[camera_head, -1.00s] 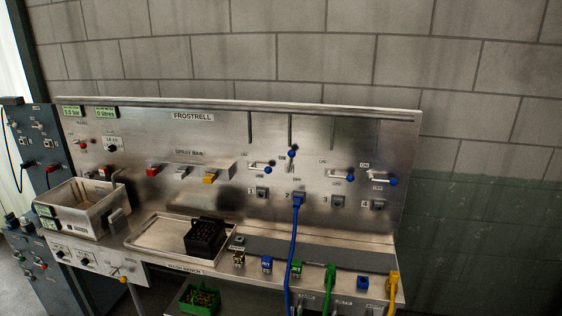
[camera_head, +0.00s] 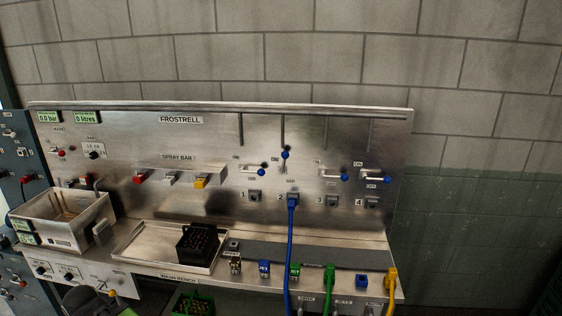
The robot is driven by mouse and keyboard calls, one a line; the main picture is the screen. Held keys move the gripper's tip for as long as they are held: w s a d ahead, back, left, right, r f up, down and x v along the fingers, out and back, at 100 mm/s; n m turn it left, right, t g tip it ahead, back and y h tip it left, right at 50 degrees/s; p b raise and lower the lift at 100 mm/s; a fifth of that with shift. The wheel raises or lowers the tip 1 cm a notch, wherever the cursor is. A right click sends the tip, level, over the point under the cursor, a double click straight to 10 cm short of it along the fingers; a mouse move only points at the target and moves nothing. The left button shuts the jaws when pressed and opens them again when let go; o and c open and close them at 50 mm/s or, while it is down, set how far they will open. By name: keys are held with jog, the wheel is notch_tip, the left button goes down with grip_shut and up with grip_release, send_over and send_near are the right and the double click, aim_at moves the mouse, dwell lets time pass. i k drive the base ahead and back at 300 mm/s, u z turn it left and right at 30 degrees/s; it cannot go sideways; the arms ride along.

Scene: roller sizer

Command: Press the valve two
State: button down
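Valve two (camera_head: 285,155) is a lever with a blue knob on the steel back panel, above the outlet marked 2 (camera_head: 292,197). Its knob points up, while the knobs of valve one (camera_head: 261,172), valve three (camera_head: 343,177) and valve four (camera_head: 386,180) sit out to the right. A blue hose (camera_head: 290,250) is plugged into outlet 2 and hangs down over the bench front. My gripper is not clearly in view, and nothing is seen touching valve two.
The wash bench holds a shallow tray (camera_head: 130,253) with a black crate (camera_head: 199,244). A steel basin (camera_head: 60,218) stands at the left. Green (camera_head: 329,285) and yellow (camera_head: 391,285) hoses hang at the front right. A dark rounded shape (camera_head: 85,300) shows at the bottom left.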

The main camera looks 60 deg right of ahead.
aim_at(285, 155)
jog(key=z, duration=0.05)
jog(key=i, duration=0.9)
jog(key=u, duration=0.05)
